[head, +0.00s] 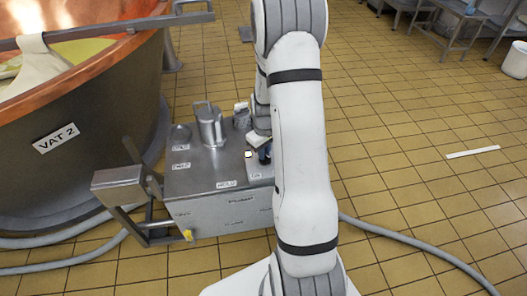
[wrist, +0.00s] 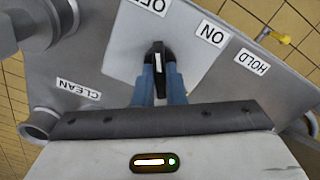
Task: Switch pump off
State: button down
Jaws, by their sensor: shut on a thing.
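The pump switch (wrist: 158,57) is a black knob with a white stripe, on a pale plate (wrist: 190,62) on top of a grey metal box. My gripper (wrist: 159,82) has its two blue fingers shut on the knob, one on each side. The stripe runs nearly straight up in the wrist view, towards a label cut off by the top edge that seems to read OFF (wrist: 155,6). An ON label (wrist: 212,33) lies to its right. In the head view my arm hides the knob, and a bit of my gripper (head: 264,154) shows at the box (head: 205,178).
A HOLD label (wrist: 251,62) and a CLEAN label (wrist: 79,89) flank the plate. A metal jug (head: 208,127) stands on the box. Copper vat 2 (head: 90,160) is at left. A hose (head: 410,243) crosses the tiled floor at right, which is otherwise mostly clear.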

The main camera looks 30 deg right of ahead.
jog(key=shift+w, duration=0.1)
jog(key=c, duration=1.5)
grip_release()
jog(key=shift+r, duration=0.1)
notch_tip(320, 180, up, 8)
jog(key=shift+f+p, duration=0.15)
jog(key=shift+p, duration=0.75)
